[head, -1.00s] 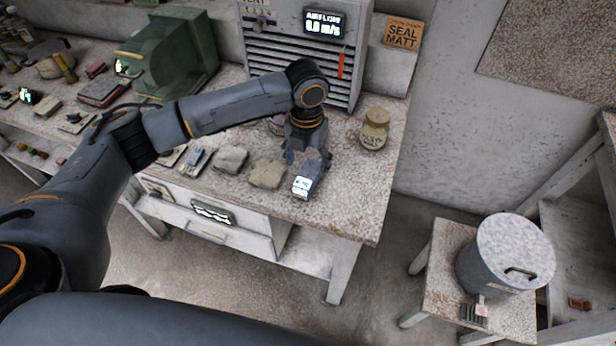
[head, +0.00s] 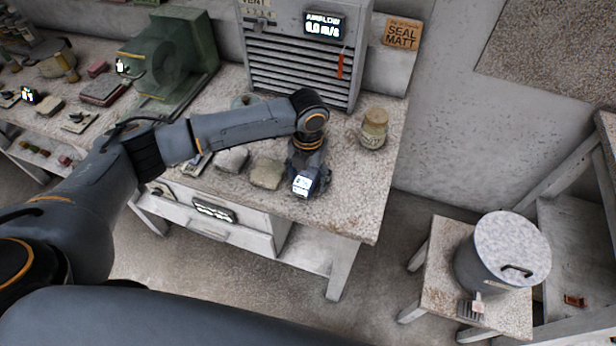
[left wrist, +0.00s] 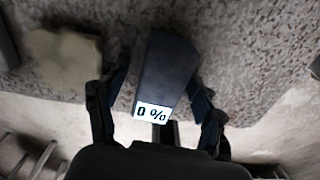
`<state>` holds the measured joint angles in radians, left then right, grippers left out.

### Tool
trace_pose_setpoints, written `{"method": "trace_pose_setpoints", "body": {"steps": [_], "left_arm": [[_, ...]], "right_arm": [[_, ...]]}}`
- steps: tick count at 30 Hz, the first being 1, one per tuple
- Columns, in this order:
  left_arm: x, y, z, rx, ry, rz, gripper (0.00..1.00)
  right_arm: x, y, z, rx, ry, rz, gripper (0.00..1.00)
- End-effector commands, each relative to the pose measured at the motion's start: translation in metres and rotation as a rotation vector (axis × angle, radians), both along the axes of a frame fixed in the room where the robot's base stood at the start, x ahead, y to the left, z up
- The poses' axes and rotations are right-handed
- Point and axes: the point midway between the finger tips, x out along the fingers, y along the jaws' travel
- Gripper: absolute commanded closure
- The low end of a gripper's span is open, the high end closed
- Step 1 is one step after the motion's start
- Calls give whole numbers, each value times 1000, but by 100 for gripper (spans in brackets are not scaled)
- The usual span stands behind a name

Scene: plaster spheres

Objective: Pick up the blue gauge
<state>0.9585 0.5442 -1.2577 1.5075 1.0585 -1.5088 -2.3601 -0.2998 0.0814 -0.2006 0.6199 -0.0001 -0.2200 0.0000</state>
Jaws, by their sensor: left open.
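The blue gauge is a dark blue block with a lit white display. In the head view the gauge (head: 303,186) stands on the speckled bench top near its front edge, partly hidden by my left gripper (head: 307,170) right above it. In the left wrist view the gauge (left wrist: 165,72) reads "0 %" and lies between the two dark fingers of my left gripper (left wrist: 157,118). The fingers are open, one on each side of it; whether they touch it I cannot tell. My right gripper is not in view.
Two grey stone-like lumps (head: 265,174) lie left of the gauge, the nearer one close by. A lidded jar (head: 374,128) stands behind it to the right. A louvred vent unit (head: 290,68) rises behind. The bench's front right corner is clear.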

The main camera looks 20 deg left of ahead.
Motion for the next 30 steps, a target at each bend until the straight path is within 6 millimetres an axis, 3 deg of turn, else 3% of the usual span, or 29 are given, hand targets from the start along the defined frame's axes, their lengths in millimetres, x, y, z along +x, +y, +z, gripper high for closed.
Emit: {"method": "trace_pose_setpoints", "body": {"steps": [13, 22, 30], "left_arm": [[0, 0, -3, 0, 0, 0, 34], [0, 0, -3, 0, 0, 0, 95], [0, 0, -2, 0, -1, 0, 97]], "right_arm": [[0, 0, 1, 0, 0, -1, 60], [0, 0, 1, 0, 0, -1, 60], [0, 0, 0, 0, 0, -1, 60]]}}
